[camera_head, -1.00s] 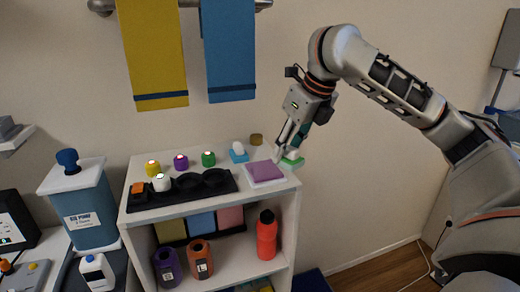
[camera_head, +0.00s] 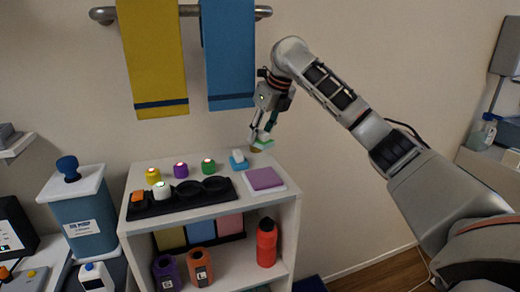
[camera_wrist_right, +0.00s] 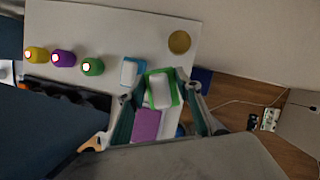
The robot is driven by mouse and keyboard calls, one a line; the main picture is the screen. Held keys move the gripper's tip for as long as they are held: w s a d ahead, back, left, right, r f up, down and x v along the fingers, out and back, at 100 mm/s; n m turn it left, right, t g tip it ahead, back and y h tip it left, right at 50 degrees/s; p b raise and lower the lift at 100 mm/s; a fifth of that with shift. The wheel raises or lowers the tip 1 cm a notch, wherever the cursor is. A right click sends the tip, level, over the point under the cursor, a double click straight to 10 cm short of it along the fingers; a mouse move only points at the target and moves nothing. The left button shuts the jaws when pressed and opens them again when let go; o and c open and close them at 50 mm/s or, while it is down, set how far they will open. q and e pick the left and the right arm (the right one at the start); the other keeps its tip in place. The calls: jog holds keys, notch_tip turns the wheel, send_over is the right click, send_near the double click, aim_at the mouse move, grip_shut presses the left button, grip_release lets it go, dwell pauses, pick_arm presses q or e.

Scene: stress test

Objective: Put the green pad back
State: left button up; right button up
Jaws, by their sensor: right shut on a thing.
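The green pad (camera_head: 264,144), with a white block on its face, is held in my right gripper (camera_head: 262,137) above the back right of the shelf top. In the right wrist view the green pad (camera_wrist_right: 177,97) sits between the two fingers of the gripper (camera_wrist_right: 161,95). A blue pad (camera_wrist_right: 140,66) with a white block lies close beside it in that view; it also shows on the shelf top in the head view (camera_head: 239,166). A purple pad (camera_head: 263,179) lies on a white base at the right front. My left gripper is not in view.
The white shelf (camera_head: 215,218) holds a black tray (camera_head: 165,208) with small coloured bottles near it. A gold disc (camera_wrist_right: 179,42) lies at the back, partly hidden by the gripper in the head view. Yellow (camera_head: 152,60) and blue (camera_head: 228,55) towels hang behind.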

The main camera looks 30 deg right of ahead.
jog(key=shift+d+f, duration=0.1)
jog(key=shift+f, duration=1.35)
jog(key=x, duration=0.3)
jog(key=shift+s+d+f, duration=0.1)
jog(key=shift+s+d, duration=0.1)
jog(key=shift+s, duration=0.1)
jog(key=shift+w+f, duration=0.1)
jog(key=o, duration=0.9)
jog(key=shift+f, duration=0.1)
jog(key=shift+c, duration=0.2)
